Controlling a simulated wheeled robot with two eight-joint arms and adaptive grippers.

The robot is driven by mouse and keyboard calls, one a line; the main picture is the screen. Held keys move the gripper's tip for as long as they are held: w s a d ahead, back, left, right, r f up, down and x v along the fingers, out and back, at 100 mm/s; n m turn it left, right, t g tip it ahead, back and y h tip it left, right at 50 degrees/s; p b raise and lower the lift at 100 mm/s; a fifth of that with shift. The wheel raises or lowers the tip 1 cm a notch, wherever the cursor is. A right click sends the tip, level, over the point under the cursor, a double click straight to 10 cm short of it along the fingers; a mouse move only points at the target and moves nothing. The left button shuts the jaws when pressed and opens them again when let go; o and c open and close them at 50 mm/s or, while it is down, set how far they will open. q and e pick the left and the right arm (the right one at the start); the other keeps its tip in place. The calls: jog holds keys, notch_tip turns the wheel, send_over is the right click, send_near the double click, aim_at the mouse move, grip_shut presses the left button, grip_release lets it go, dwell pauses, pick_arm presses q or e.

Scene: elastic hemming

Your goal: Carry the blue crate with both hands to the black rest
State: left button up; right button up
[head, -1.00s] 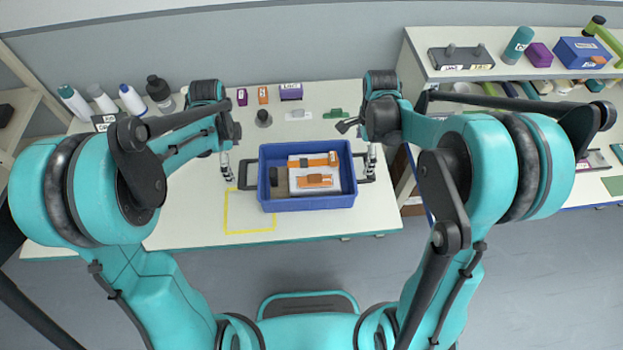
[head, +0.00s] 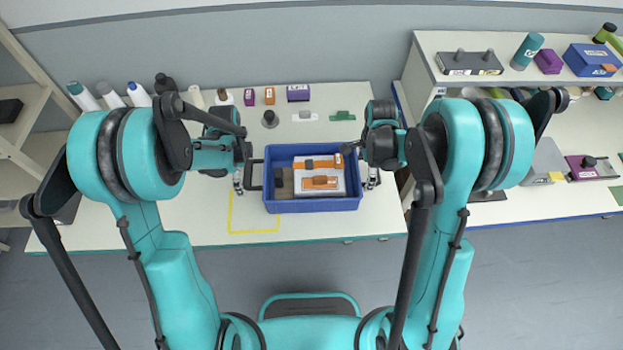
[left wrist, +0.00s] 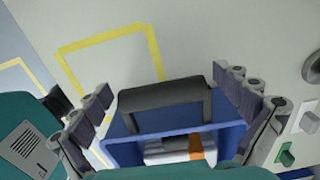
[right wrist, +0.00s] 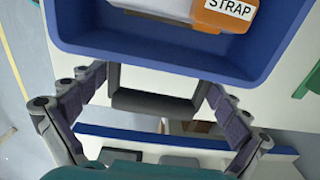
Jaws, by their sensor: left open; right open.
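The blue crate (head: 312,205) stands on the white table, with a dark handle on each short end. It holds a light box with orange parts (head: 320,182) and a dark item. My left gripper (head: 238,182) is at the left handle (head: 253,174). In the left wrist view its open fingers (left wrist: 160,92) stand on either side of that handle (left wrist: 165,92). My right gripper (head: 372,180) is at the right end. In the right wrist view its open fingers (right wrist: 155,88) stand on either side of the right handle (right wrist: 152,105). I cannot tell which thing is the black rest.
A yellow outline (head: 252,231) marks the table front, left of the crate. Bottles (head: 110,94) and small labelled blocks (head: 298,92) line the back. A shelf unit at right carries a dark block with two posts (head: 470,63) and a blue box (head: 592,60).

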pick_arm(q)
jog(key=c, duration=1.2)
pick_arm(e)
jog(key=c, duration=1.2)
pick_arm(q)
jog(key=c, duration=0.5)
pick_arm(e)
jog(key=c, duration=0.3)
pick_arm(q)
jog(key=shift+c, duration=0.2)
jog(key=shift+r, duration=0.15)
pick_arm(e)
jog(key=shift+r, duration=0.15)
